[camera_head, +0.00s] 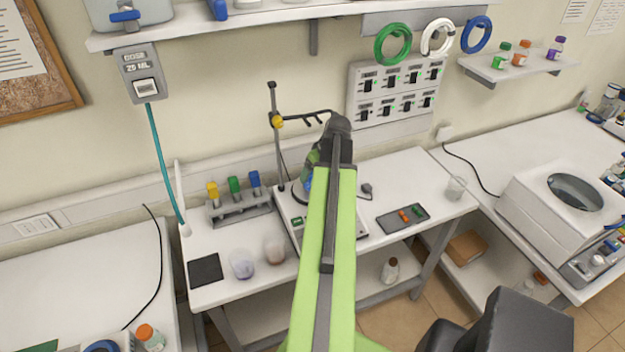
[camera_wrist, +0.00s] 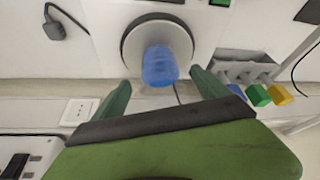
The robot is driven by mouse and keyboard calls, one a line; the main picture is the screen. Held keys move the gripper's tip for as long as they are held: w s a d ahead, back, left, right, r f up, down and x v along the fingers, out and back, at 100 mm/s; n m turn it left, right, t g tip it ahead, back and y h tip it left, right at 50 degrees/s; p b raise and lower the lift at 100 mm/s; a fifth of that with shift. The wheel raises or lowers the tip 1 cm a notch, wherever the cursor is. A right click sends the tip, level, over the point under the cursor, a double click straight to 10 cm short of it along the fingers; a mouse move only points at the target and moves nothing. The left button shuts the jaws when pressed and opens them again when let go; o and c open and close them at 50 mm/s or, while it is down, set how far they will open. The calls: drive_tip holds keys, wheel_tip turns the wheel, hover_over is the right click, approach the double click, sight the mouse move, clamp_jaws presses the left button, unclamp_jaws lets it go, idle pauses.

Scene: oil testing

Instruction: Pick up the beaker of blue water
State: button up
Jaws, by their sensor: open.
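The beaker of blue water (camera_wrist: 159,66) stands on the round plate (camera_wrist: 132,42) of a white stirrer in the wrist view. In the head view only a small blue patch of it (camera_head: 308,183) shows beside my arm, which hides the rest. My gripper (camera_wrist: 161,88) is open, with one green finger to each side of the beaker in the wrist view. The fingers look short of the beaker, and I see no contact. In the head view my gripper (camera_head: 314,160) is over the stirrer (camera_head: 292,212), mostly hidden by my arm.
A stand with a clamp (camera_head: 277,130) rises behind the stirrer. A rack (camera_head: 240,207) with yellow, green and blue tops is to the left. Two beakers (camera_head: 242,264) (camera_head: 275,250) are at the front left.

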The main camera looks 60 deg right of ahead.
drive_tip(key=shift+w+d, duration=0.1)
drive_tip(key=shift+w, duration=0.15)
drive_tip(key=b+x, duration=0.2)
drive_tip(key=x, duration=0.1)
drive_tip(key=b+x, duration=0.2)
drive_tip(key=b, duration=0.1)
drive_tip(key=shift+w+d+f, duration=0.15)
drive_tip(key=shift+w+f, duration=0.05)
drive_tip(key=shift+w, duration=0.25)
drive_tip(key=shift+r, duration=0.2)
drive_tip(key=c, duration=1.7)
drive_tip(key=shift+r+p, duration=0.1)
drive_tip(key=shift+p, duration=0.2)
drive_tip(key=shift+c, duration=0.2)
